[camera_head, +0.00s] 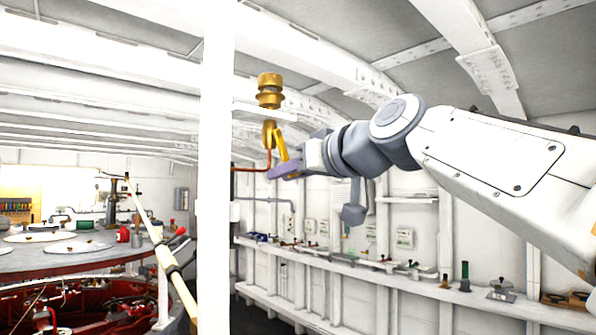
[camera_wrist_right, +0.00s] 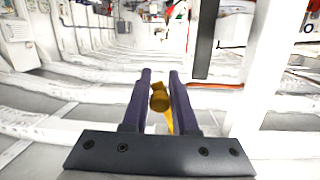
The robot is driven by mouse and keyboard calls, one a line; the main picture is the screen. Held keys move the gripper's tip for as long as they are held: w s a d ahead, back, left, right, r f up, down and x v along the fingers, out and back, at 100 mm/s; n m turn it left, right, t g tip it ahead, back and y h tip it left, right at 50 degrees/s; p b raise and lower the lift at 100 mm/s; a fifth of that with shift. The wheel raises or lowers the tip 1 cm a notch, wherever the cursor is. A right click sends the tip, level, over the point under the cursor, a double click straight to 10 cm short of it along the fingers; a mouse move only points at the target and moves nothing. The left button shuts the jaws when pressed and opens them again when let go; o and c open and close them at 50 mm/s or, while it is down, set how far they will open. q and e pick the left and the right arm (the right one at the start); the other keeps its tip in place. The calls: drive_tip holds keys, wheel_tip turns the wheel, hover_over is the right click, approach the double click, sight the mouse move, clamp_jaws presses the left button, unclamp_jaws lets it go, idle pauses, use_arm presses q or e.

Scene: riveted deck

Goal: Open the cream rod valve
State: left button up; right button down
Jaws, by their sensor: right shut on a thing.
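A gold valve fitting (camera_head: 270,92) sits high beside the white post, with a forked yellow-gold handle (camera_head: 281,146) below it. My right gripper (camera_head: 284,172) reaches in from the right at the lower end of this handle. In the right wrist view, the gold piece (camera_wrist_right: 159,99) lies between the purple fingers of my right gripper (camera_wrist_right: 160,74), which are shut on it. A long cream rod (camera_head: 160,240) with dark bands slants across the lower left, apart from my right gripper; I cannot tell whether it belongs to a valve. My left gripper is not in view.
A white post (camera_head: 215,200) stands just left of the valve. A thin red-brown pipe (camera_head: 250,169) runs behind it. A wall shelf (camera_head: 350,272) with small fittings runs below my right arm. A round grey table (camera_head: 60,248) is at left.

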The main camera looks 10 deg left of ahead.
drive_tip(key=shift+s+a+m+g+y, duration=0.15)
drive_tip(key=shift+s+a+m, duration=0.35)
drive_tip(key=shift+m, duration=0.5)
drive_tip(key=shift+s+a+m+g+y, duration=0.15)
drive_tip(key=shift+s+a+m, duration=0.15)
drive_tip(key=shift+s+m, duration=0.5)
drive_tip(key=shift+w+m, duration=0.2)
drive_tip(key=shift+m, duration=0.1)
drive_tip(key=c, duration=0.8)
unclamp_jaws()
drive_tip(key=shift+o, duration=0.2)
drive_tip(key=shift+f, duration=0.1)
drive_tip(key=b+v, duration=0.4)
drive_tip(key=v, duration=0.6)
drive_tip(key=shift+d, duration=0.2)
